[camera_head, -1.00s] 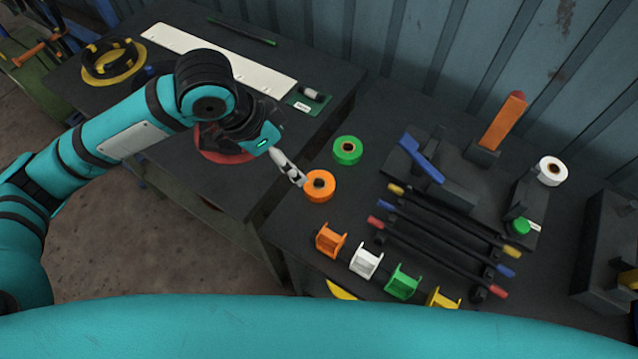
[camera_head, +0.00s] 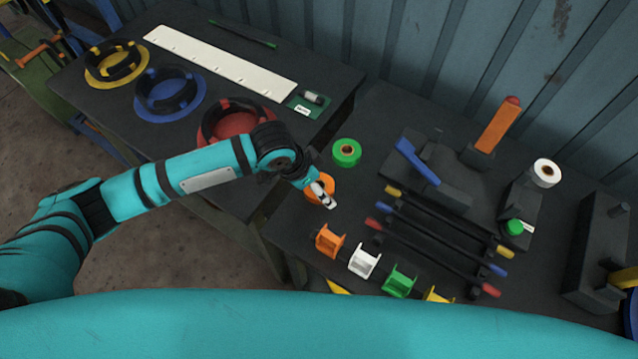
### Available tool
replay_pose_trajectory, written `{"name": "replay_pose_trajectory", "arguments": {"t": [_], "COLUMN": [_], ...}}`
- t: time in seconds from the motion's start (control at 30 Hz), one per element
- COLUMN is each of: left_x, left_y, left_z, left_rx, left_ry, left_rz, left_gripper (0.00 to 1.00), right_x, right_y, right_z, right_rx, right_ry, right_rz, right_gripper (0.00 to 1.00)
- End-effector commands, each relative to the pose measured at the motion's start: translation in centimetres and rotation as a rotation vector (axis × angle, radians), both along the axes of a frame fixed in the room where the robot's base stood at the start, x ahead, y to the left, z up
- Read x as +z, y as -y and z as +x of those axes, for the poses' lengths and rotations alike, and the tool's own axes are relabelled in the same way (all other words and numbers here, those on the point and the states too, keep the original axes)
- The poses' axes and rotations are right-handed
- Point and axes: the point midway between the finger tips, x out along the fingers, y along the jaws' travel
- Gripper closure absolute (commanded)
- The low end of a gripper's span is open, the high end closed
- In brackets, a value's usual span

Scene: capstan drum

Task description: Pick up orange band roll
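The orange band roll (camera_head: 314,184) lies flat on the dark right-hand table, near its left edge. My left gripper (camera_head: 326,199) reaches in from the left, with its pale fingers over the roll and hiding its middle and right part. I cannot tell whether the fingers touch the roll or how far they are apart. My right gripper is not in view.
A green roll (camera_head: 347,153) lies just behind the orange one. Orange (camera_head: 330,241), white (camera_head: 364,262) and green (camera_head: 400,281) holders stand in front. Dark rods with coloured ends (camera_head: 430,240) lie to the right. Ringed drums (camera_head: 170,94) are on the left table.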

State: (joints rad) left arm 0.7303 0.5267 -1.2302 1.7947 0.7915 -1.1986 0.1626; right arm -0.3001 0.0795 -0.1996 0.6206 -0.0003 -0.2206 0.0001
Motion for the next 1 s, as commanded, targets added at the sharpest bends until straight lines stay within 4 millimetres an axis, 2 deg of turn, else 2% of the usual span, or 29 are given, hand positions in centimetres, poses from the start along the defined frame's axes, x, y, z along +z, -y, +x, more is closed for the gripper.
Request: {"name": "replay_pose_trajectory", "arguments": {"t": [0.1,0.33,0.8,1.0], "left_x": [-0.89,-1.01,-0.97,-0.91], "left_y": [0.29,0.29,0.27,0.28], "left_z": [0.12,0.15,0.16,0.18], "left_rx": [-0.001,-0.002,-0.001,-0.001], "left_ry": [-0.001,0.000,0.000,0.000], "left_rz": [0.001,0.001,0.000,0.000], "left_gripper": [0.09,0.09,0.70,0.71], "right_x": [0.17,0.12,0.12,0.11], "right_y": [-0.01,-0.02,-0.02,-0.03], "right_z": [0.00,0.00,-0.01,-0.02], "right_rx": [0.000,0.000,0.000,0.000], "right_ry": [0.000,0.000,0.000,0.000], "right_rz": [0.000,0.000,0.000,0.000], "right_gripper": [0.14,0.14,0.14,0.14]}}
